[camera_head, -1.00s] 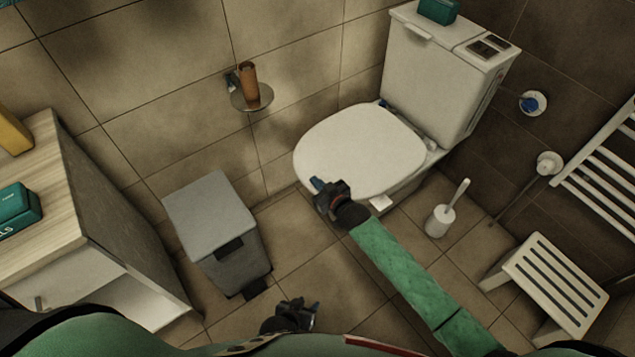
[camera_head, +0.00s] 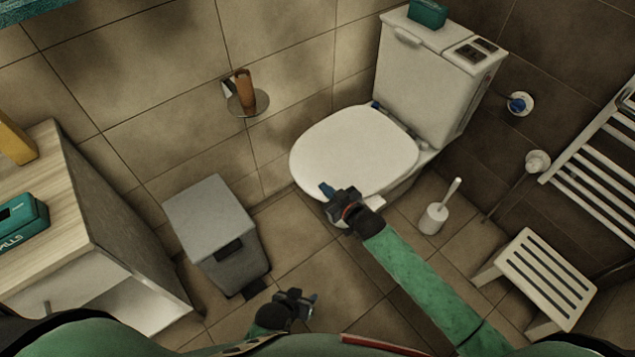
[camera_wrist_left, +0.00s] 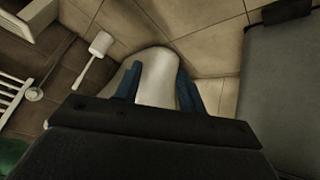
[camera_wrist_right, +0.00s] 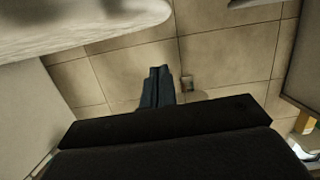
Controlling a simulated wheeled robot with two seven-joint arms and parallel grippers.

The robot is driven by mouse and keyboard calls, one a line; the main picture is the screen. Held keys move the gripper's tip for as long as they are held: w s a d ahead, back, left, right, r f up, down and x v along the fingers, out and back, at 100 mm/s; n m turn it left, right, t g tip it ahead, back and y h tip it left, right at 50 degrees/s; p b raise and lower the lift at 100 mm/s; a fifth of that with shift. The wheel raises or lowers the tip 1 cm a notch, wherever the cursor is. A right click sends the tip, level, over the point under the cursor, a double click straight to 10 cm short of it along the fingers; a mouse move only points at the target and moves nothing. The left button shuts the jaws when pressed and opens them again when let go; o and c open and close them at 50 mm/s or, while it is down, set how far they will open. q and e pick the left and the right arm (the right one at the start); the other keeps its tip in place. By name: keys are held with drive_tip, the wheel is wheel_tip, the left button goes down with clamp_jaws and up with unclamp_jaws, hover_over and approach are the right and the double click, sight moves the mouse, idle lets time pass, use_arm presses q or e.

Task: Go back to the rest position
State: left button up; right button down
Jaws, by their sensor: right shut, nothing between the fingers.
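My right gripper (camera_head: 326,190) is shut and empty. In the head view it overlaps the front edge of the closed toilet lid (camera_head: 350,150); I cannot tell how far above it is. Its blue fingers (camera_wrist_right: 157,86) are together in the right wrist view. My left gripper (camera_head: 312,299) is low, near my body, over the tiled floor. In the left wrist view its two blue fingers (camera_wrist_left: 157,85) stand apart with nothing between them, and the white toilet base shows beyond.
A grey bin (camera_head: 212,225) stands left of the toilet, beside a wooden-topped cabinet (camera_head: 95,210). A toilet brush (camera_head: 435,215) and a white slatted stool (camera_head: 545,275) are on the right, below a towel rail (camera_head: 600,160). Floor between is clear.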

drive_tip(key=shift+v, duration=1.5)
